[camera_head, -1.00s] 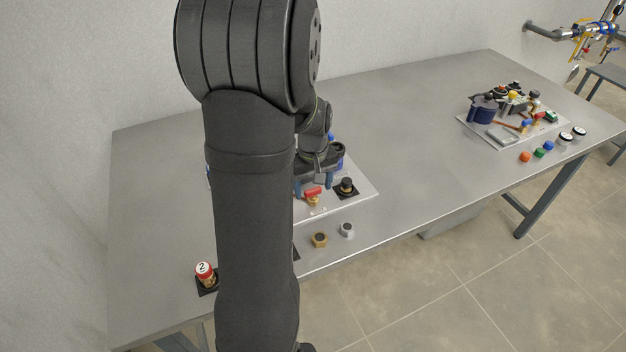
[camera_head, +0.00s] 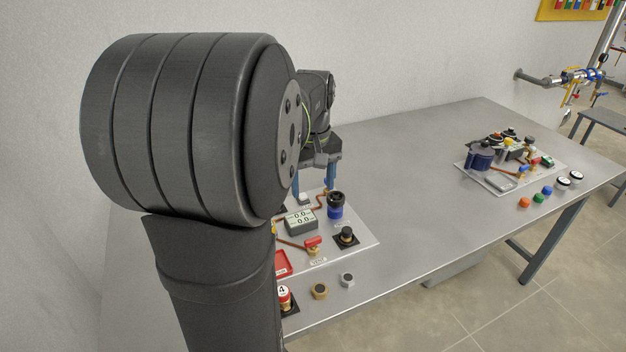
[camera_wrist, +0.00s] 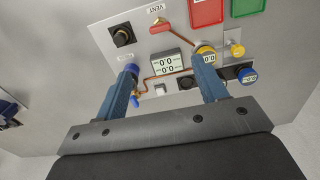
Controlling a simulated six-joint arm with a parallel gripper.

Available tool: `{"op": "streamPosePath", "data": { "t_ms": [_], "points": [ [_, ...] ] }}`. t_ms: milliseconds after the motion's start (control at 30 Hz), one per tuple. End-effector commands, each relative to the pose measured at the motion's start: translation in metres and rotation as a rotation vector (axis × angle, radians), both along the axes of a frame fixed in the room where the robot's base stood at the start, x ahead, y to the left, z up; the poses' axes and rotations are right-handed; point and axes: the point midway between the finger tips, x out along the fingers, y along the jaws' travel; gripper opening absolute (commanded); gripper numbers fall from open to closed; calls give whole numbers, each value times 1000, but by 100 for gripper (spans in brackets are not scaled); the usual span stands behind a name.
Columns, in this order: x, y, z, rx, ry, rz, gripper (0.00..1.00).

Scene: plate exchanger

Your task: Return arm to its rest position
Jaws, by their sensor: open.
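My gripper (camera_head: 314,190) is open, with its two blue fingers apart and pointing down over the back of the near white panel (camera_head: 345,253). No object shows between the fingers. In the wrist view, the gripper (camera_wrist: 168,66) spans the panel's two-line digital display (camera_wrist: 167,62), which reads 0.0 twice. A yellow-ringed gauge (camera_wrist: 205,50) appears just beyond the right fingertip and a blue fitting (camera_wrist: 132,68) beyond the left one. I cannot tell the exact gap to the panel. My dark arm hides the left part of the bench in the head view.
The near panel also bears a red valve handle (camera_head: 313,241) and a black knob (camera_head: 346,235). A brass nut (camera_head: 320,291) and a grey nut (camera_head: 347,280) lie in front. A second panel (camera_head: 478,172) stands at the right. The bench (camera_head: 415,185) between the panels is clear.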

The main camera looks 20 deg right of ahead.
Motion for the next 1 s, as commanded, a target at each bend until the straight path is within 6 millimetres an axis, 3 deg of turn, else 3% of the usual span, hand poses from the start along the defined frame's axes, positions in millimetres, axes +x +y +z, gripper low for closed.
{"op": "streamPosePath", "data": {
  "t_ms": [633,767,1000],
  "points": [
    [0,0,-1,1,1,0,65],
    [0,0,-16,2,3,0,65],
    [0,0,-61,3,4,0,65]
  ]
}}
